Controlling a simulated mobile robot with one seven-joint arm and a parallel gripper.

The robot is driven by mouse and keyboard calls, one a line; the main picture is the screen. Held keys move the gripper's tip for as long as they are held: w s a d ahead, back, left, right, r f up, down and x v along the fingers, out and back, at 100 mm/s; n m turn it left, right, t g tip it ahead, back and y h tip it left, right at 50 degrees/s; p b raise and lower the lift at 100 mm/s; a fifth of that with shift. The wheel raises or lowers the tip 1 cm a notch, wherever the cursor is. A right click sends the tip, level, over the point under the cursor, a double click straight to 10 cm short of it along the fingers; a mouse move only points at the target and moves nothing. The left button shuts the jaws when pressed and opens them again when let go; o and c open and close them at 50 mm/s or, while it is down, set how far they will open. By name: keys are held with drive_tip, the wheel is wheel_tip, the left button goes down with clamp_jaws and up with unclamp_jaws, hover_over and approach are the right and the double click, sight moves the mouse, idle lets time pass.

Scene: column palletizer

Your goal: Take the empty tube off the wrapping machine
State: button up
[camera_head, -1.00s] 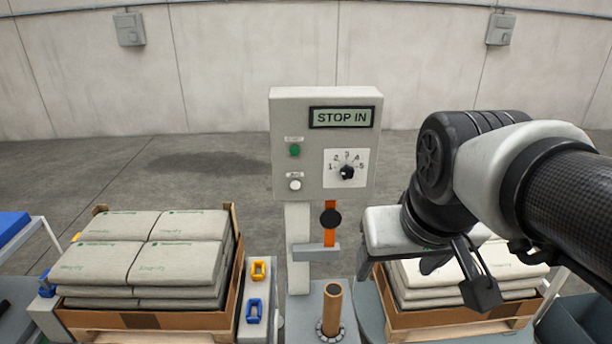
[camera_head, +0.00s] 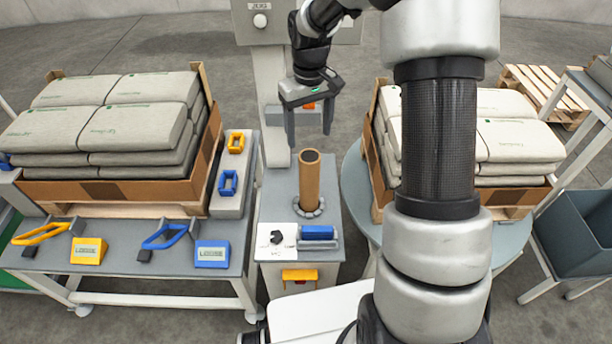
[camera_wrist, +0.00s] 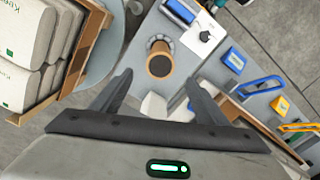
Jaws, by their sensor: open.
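The brown cardboard tube (camera_head: 310,182) stands upright in a round grey collar on the narrow grey stand of the wrapping machine (camera_head: 268,200). Its open top looks dark and hollow, with no film on it. In the wrist view the tube (camera_wrist: 160,59) shows just beyond the fingertips, roughly midway between them. My gripper (camera_head: 309,138) is open and empty, fingers pointing down, just above or behind the tube's top in the head view. Its two fingers (camera_wrist: 157,84) are spread wider than the tube and do not appear to touch it.
Stacked sacks on a pallet (camera_head: 130,209) stand at left, and more sacks stand on a round turntable (camera_head: 352,185) at right. A blue block (camera_head: 317,232) and a white card (camera_head: 270,242) lie before the tube. A table (camera_head: 170,262) with coloured handles is at front left.

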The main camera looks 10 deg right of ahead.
sight(309, 177)
wheel_tip(309, 177, down, 17)
drive_tip(key=b, duration=0.4)
drive_tip(key=shift+s+f, duration=0.1)
drive_tip(key=shift+f, duration=0.1)
drive_tip(key=c, duration=1.2)
drive_tip(key=shift+o, duration=0.2)
drive_tip(key=shift+r, duration=0.1)
